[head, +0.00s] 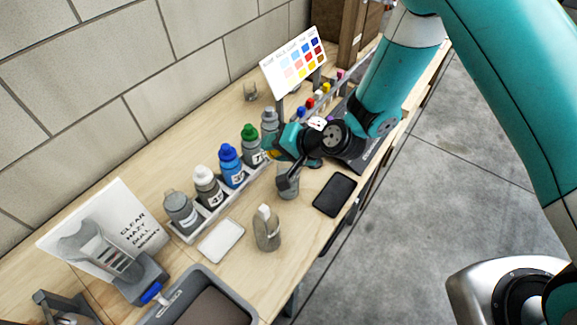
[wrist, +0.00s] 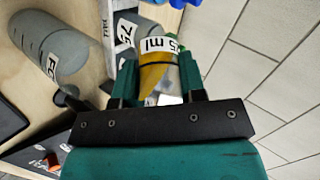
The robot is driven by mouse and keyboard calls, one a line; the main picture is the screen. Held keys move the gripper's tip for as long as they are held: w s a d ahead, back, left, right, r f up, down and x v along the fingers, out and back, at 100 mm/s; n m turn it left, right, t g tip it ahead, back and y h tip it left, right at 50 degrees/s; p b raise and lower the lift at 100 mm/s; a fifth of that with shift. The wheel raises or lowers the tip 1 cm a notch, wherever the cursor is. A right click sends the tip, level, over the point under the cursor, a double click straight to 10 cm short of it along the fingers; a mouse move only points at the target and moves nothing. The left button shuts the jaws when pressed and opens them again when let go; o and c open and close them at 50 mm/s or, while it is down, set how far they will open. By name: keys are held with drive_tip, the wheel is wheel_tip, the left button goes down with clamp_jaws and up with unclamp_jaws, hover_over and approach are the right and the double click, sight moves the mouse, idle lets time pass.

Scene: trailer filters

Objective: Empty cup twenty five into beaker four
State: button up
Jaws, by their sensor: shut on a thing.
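My gripper (wrist: 158,88) is shut on a small clear cup (wrist: 157,70) with yellow liquid in it. The cup's label shows "5 ML"; the rest of the label is turned out of sight. In the head view my gripper (head: 276,150) is above the bench, and mostly hides the cup. A clear grey beaker (head: 288,185) stands upright on the bench just below my gripper. In the wrist view a beaker (wrist: 48,50) with marks and a label starting "FO" is left of the cup, apart from it.
A rack of capped bottles (head: 230,165) runs along the bench behind the beaker. A colour chart (head: 294,62) stands behind.

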drive_tip(key=shift+b, duration=0.45)
drive_tip(key=shift+d+f+m+t+y+b, duration=0.1)
drive_tip(key=shift+f+m+t+y+b, duration=0.45)
drive_tip(key=shift+b, duration=2.15)
drive_tip(key=shift+d+r+m+t+y+b, duration=0.15)
drive_tip(key=shift+y+b, duration=0.85)
drive_tip(key=shift+b, duration=1.4)
drive_tip(key=shift+d+r+m+t+y+b, duration=0.15)
drive_tip(key=shift+y+b, duration=0.8)
drive_tip(key=shift+b, duration=1.45)
drive_tip(key=shift+r+y+b, duration=0.6)
drive_tip(key=shift+r+b, duration=0.1)
drive_tip(key=shift+b, duration=0.85)
